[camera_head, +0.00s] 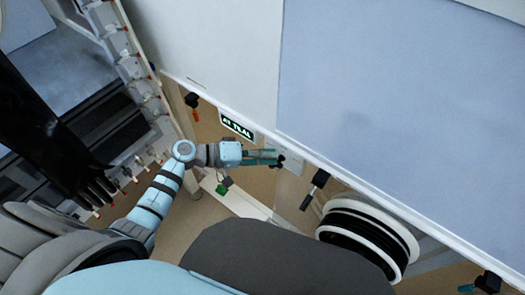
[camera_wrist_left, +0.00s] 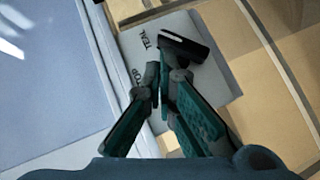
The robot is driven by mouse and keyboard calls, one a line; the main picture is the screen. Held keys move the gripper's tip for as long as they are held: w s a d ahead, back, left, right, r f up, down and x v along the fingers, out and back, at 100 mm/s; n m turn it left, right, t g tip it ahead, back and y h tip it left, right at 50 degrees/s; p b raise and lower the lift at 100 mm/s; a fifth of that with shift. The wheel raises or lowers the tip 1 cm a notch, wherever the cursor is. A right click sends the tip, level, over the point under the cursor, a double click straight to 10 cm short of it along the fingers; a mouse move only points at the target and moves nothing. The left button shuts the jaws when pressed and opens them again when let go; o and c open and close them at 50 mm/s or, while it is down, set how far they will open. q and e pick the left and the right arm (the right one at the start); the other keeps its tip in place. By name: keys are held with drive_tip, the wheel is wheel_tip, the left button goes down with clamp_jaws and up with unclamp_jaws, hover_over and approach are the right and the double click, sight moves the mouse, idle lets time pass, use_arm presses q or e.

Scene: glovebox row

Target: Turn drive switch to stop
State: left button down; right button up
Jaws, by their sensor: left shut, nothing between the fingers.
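The drive switch appears in the left wrist view as a black handle (camera_wrist_left: 186,47) on a pale grey plate (camera_wrist_left: 215,75). The plate carries the word TEAL and a second label partly hidden by a finger. My left gripper (camera_wrist_left: 162,75) is shut and empty, its fingertips right at the handle; I cannot tell whether they touch it. My right gripper is not in view.
A black-and-white ringed port (camera_head: 368,240) stands right of the plate. A lit sign (camera_head: 237,127) is above my gripper. A black glove (camera_head: 45,130) hangs at left.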

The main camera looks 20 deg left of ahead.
use_arm(q)
drive_tip(key=s+a+r+m+y+b, duration=0.2)
drive_tip(key=s+a+r, duration=0.1)
drive_tip(key=a, duration=0.2)
drive_tip(key=s+a+r+m+y+b, duration=0.1)
drive_tip(key=s+a+r+b, duration=0.15)
drive_tip(key=a, duration=0.35)
drive_tip(key=s+b+x, duration=0.1)
drive_tip(key=x, duration=1.1)
drive_tip(key=shift+d+f+n+y, duration=0.3)
drive_tip(key=shift+d+y, duration=0.1)
drive_tip(key=shift+d, duration=0.15)
